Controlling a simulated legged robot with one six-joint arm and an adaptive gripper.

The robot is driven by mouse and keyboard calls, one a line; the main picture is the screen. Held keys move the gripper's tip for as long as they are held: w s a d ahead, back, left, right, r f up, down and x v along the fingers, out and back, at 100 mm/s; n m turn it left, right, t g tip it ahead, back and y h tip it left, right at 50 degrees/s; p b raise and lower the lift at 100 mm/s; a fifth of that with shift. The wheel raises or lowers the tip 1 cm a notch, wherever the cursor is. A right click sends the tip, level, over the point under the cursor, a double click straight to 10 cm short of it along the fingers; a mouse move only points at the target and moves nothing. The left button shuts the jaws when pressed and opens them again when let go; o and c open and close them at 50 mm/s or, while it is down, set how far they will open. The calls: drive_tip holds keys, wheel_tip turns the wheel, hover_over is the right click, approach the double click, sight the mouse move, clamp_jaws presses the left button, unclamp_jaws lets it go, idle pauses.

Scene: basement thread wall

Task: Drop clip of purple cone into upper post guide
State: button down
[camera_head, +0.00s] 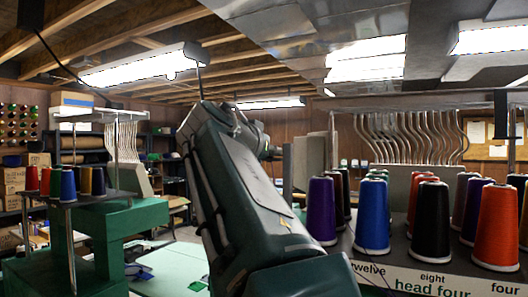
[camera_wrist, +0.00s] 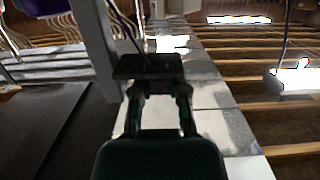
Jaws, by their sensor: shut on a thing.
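A purple cone (camera_head: 321,211) stands at the left front of the thread rack, just right of my arm. In the wrist view my gripper (camera_wrist: 150,70) is shut at a dark block-like shape, with a purple strand (camera_wrist: 122,22) running up and left from it. I take the held thing as the clip, but its outline merges with the dark fingertips. A pale upright post (camera_wrist: 96,45) stands just left of the fingertips; I cannot tell whether they touch. I cannot pick out the upper post guide for sure. My arm hides the gripper's tips in the head view.
Blue (camera_head: 372,214), black (camera_head: 431,221) and orange (camera_head: 498,227) cones stand right of the purple one. Bent metal tubes (camera_head: 410,137) hang behind them. A green machine (camera_head: 100,235) with small spools is at left. Lit lamps (camera_head: 146,68) hang from the ceiling.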

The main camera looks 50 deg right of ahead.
idle(0.4)
drive_tip(key=c, duration=0.6)
unclamp_jaws()
drive_tip(key=shift+o, duration=0.2)
drive_tip(key=shift+a, duration=0.15)
drive_tip(key=v, duration=1.1)
drive_tip(key=shift+a, duration=0.4)
drive_tip(key=shift+s+f, duration=0.1)
